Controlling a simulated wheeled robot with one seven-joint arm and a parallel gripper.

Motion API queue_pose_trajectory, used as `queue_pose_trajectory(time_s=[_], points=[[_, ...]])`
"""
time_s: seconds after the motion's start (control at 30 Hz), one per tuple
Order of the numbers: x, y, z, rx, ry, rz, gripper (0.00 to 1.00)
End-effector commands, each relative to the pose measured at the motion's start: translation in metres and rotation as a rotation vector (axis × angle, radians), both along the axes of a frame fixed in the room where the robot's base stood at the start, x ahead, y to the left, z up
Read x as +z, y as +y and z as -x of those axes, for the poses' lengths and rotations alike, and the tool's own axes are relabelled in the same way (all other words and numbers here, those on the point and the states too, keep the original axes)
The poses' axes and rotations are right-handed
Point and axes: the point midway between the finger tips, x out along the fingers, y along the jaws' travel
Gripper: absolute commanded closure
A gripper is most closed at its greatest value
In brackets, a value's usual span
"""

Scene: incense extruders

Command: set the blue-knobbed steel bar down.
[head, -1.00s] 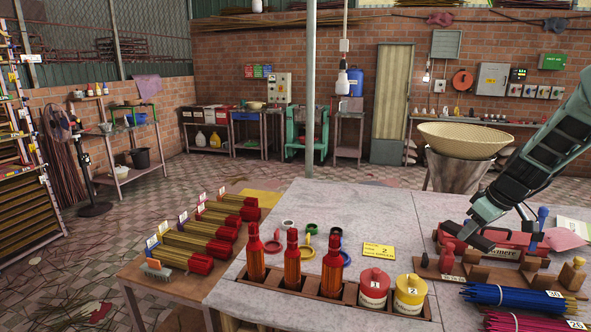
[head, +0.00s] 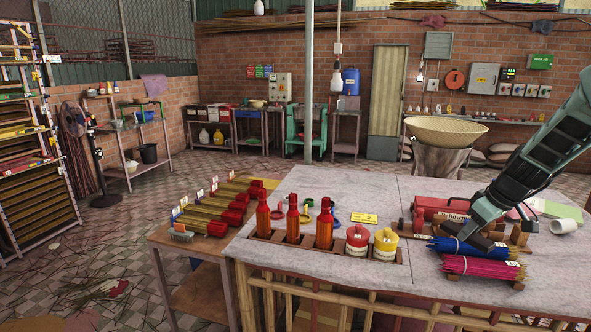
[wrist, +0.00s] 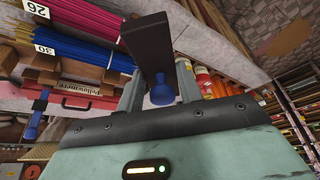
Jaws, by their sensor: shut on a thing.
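My gripper (wrist: 158,85) has its two pale fingers closed around a dark steel bar (wrist: 147,38). The bar's blue knob (wrist: 160,92) sits between the fingers, on the side toward my wrist. In the head view my gripper (head: 474,236) is low over the worktable (head: 330,195), by the blue stick bundle (head: 455,247). The dark bar also shows there, small and partly merged with the fingers. Whether the bar touches anything below cannot be told. A second blue knob (wrist: 36,119) stands near the red toolbox (wrist: 88,101) in the wrist view.
A magenta bundle (head: 483,267) lies in front of the blue one. A red jar (head: 357,240) and a yellow jar (head: 386,243) stand in a wooden rack with orange bottles. A white cup (head: 563,227) lies at right.

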Motion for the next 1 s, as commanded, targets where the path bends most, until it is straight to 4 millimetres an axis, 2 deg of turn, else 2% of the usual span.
queue_pose_trajectory(time_s=[0.27, 0.57, 0.67, 0.8, 1.0], points=[[-0.030, 0.013, 0.009, -0.070, 0.010, -0.003, 1.00], [-0.080, 0.039, 0.032, -0.194, 0.025, -0.005, 1.00], [-0.101, 0.052, 0.045, -0.249, 0.031, -0.004, 1.00], [-0.135, 0.074, 0.075, -0.345, 0.033, -0.002, 1.00], [-0.161, 0.099, 0.112, -0.452, 0.016, 0.000, 1.00]])
